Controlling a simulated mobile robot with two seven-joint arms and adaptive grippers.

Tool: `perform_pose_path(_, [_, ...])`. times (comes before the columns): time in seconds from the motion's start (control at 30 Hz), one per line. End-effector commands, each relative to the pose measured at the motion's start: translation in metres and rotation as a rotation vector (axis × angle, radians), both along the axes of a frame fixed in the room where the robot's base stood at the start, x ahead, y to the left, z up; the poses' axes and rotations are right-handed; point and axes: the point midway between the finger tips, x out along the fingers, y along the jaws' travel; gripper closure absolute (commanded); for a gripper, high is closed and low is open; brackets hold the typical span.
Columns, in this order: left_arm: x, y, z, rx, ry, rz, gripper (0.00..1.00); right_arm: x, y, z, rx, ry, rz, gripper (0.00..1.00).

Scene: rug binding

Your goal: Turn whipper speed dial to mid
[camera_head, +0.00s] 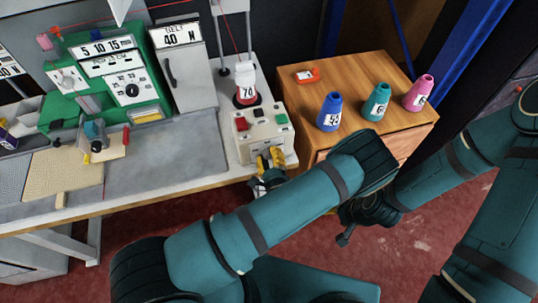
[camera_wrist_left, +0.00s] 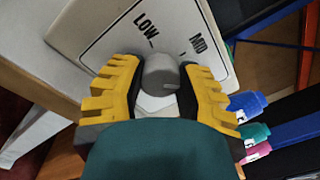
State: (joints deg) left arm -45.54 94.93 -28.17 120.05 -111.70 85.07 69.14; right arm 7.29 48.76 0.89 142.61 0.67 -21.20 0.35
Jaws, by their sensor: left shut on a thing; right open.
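The whipper speed dial is a grey knob (camera_wrist_left: 160,72) on a pale panel (camera_wrist_left: 110,35) with LOW and MID printed beside tick marks. My left gripper (camera_wrist_left: 160,85) has its yellow fingers shut on both sides of the knob. A short light mark shows on the knob, but I cannot tell which tick it points at. In the head view my left gripper (camera_head: 270,161) is at the front of the cream control box (camera_head: 246,139), and hides the knob. My right gripper (camera_head: 346,232) is open, apart from the box, low beside the wooden cabinet, partly hidden.
The box top has red, black and green buttons, with a white thread cone (camera_head: 245,76) behind. A wooden cabinet (camera_head: 350,78) carries blue (camera_head: 329,112), teal (camera_head: 377,103) and pink (camera_head: 418,94) cones and a small orange item (camera_head: 306,75). A green machine (camera_head: 110,80) stands left.

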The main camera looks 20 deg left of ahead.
Motion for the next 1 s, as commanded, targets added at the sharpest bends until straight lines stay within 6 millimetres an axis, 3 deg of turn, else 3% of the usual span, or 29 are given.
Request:
perform_pose_path(0.6, [0.001, 0.002, 0.000, -0.470, -0.296, 0.003, 1.00, -0.004, 0.001, -0.011, 0.002, 0.008, 0.006, 0.53])
perform_pose_path(1.0, [0.001, 0.002, 0.000, -0.633, -0.396, 0.002, 1.00, -0.006, 0.001, -0.017, 0.003, 0.013, 0.010, 0.53])
